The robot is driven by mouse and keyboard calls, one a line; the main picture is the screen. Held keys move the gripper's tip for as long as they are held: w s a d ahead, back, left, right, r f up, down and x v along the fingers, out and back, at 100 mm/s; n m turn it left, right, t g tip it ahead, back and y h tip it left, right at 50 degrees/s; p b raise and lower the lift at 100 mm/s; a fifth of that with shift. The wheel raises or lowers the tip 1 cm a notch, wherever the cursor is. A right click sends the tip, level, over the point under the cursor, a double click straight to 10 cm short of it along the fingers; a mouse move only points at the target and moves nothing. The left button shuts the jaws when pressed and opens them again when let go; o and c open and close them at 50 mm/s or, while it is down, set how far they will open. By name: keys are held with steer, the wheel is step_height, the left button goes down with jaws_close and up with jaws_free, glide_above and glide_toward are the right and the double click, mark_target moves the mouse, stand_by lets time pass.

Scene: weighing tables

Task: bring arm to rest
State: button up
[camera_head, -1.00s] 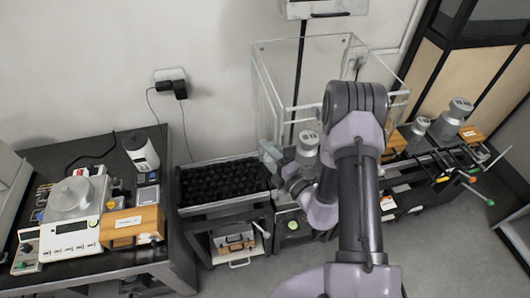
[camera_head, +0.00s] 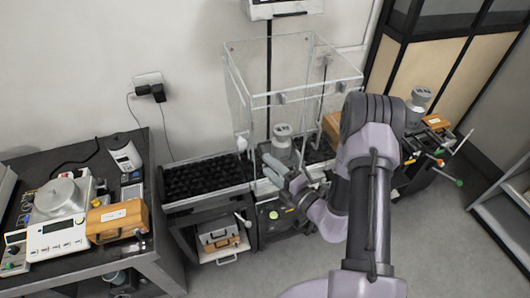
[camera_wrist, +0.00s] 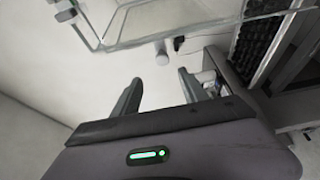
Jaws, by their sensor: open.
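My gripper (camera_head: 272,169) is in front of the glass enclosure, at the end of my bent arm. In the wrist view my gripper (camera_wrist: 160,88) shows two fingers spread apart with nothing held between them. A grey knobbed weight (camera_head: 282,142) stands upright at the glass enclosure (camera_head: 236,95), just behind the gripper in the picture. Whether the fingers touch anything is hard to tell in the head view. Part of the glass enclosure also shows at the top of the wrist view (camera_wrist: 170,32).
A black-lined tray (camera_head: 205,182) lies left of the enclosure. Another weight (camera_head: 418,103) stands at right, partly behind my arm. Open floor (camera_head: 430,230) lies at right.

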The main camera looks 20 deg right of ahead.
steer(key=s+a+r+n+g+y+b, duration=0.4)
steer(key=s+a+n+g+b, duration=0.15)
steer(key=a+n, duration=0.35)
steer(key=s+a+r+n+g+y+b, duration=0.45)
steer(key=a+n+g, duration=0.25)
steer(key=n, duration=0.4)
steer(key=s+d+f+n+g+h+b, duration=0.1)
steer(key=s+f+n+g+h+b, duration=0.15)
steer(key=s+n+h+b, duration=0.4)
steer(key=s+d+f+n+g+h+b, duration=0.1)
steer(key=s+f+n+h, duration=0.25)
steer(key=s+n, duration=0.6)
steer(key=w+d+n+t+h+b, duration=0.1)
steer(key=d+n+t+h+b, duration=0.2)
steer(key=d+n, duration=0.4)
steer(key=shift+d+n+t+h, duration=0.35)
steer(key=shift+n+t+h, duration=0.35)
steer(key=shift+t, duration=0.5)
